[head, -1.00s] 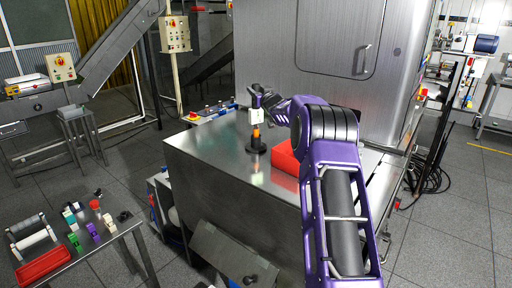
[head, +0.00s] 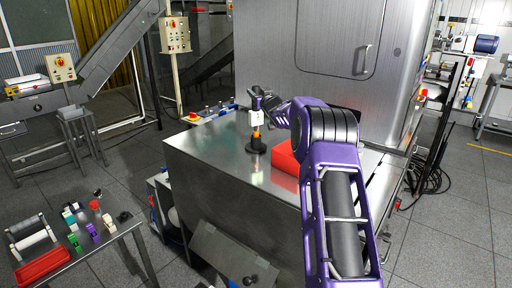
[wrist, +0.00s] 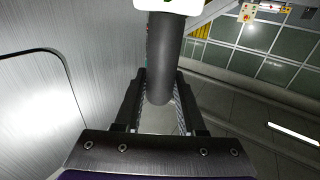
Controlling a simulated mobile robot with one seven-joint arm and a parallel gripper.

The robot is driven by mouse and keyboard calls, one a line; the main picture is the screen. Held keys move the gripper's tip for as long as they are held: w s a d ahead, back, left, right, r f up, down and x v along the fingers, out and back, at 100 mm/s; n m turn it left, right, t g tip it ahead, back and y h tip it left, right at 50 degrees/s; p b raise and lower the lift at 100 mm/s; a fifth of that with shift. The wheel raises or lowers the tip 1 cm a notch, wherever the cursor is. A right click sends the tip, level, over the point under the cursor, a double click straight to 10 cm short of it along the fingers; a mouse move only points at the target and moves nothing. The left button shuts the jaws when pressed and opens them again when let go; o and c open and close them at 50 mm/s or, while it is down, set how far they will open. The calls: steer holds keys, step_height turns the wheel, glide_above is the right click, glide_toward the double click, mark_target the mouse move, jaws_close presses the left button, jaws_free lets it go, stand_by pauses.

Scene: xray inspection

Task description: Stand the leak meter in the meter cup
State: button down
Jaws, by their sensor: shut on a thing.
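The leak meter has a dark handle (wrist: 162,65), a white housing (head: 257,117) and an orange lower part (head: 256,131). It looks upright in the head view. My gripper (head: 264,100) is shut on the handle, with its two fingers on either side of it in the wrist view (wrist: 160,92). The black meter cup (head: 255,146) stands on the steel cabinet top directly below the meter. The orange part meets or overlaps the cup's upper part; I cannot tell whether it is inside or resting on the bottom.
A red box (head: 286,158) sits on the steel top (head: 215,155) right of the cup, below my arm. The large steel machine (head: 305,45) rises behind. A side table (head: 85,258) at lower left holds a red tray (head: 43,266) and several small items. The steel top's left part is clear.

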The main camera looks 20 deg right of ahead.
steer(key=shift+f+b, duration=0.4)
steer(key=shift+f, duration=0.45)
stand_by(0.6)
steer(key=shift+c, duration=2.3)
jaws_free()
steer(key=shift+o, duration=0.2)
steer(key=shift+f, duration=0.1)
